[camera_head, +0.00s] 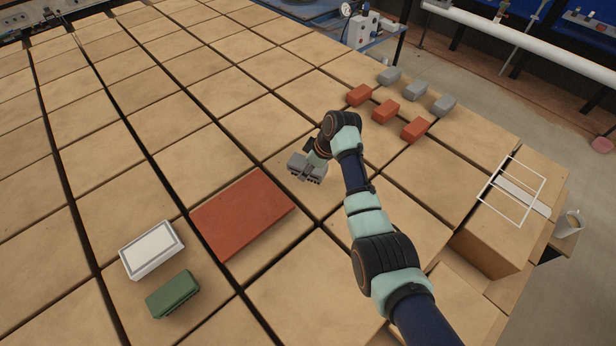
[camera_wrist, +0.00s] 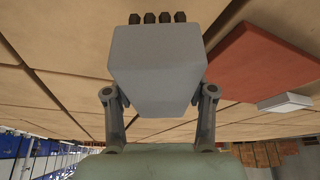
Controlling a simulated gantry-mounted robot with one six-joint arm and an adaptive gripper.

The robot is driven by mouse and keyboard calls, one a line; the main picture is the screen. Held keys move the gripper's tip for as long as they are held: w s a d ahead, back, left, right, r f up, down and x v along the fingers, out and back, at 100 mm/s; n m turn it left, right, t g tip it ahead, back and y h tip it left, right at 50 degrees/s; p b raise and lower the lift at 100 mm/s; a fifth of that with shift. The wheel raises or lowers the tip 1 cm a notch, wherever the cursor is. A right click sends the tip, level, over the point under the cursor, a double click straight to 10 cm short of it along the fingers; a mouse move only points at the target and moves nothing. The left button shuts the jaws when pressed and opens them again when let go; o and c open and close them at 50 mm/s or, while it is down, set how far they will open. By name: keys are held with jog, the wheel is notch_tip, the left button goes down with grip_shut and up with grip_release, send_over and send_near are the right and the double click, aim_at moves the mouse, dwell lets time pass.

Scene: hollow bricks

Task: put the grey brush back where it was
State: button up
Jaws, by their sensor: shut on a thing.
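The grey brush shows in the wrist view (camera_wrist: 157,65) as a pale grey block with a row of dark tufts along its far edge. My gripper (camera_head: 314,160) has one finger on each side of it and is shut on it. In the head view the grey brush (camera_head: 303,168) is at the end of my arm, over the tan blocks just right of the red-brown slab (camera_head: 242,212). The gripper partly hides it there. I cannot tell whether it touches the surface below.
A white box (camera_head: 151,249) and a green brush-like block (camera_head: 173,294) lie at the lower left. Several red bricks (camera_head: 386,111) and grey bricks (camera_head: 416,88) stand at the upper right. A carton with a white outline (camera_head: 497,225) and a mug (camera_head: 569,222) are at the right.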

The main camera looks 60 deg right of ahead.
notch_tip(320, 180, down, 4)
jog(key=shift+f+b, duration=0.1)
jog(key=shift+b, duration=0.4)
jog(key=shift+f, duration=0.1)
jog(key=o, duration=1.1)
jog(key=shift+r, duration=0.4)
jog(key=p+v, duration=0.3)
jog(key=v, duration=0.8)
jog(key=shift+s+r, duration=0.2)
jog(key=shift+r, duration=0.05)
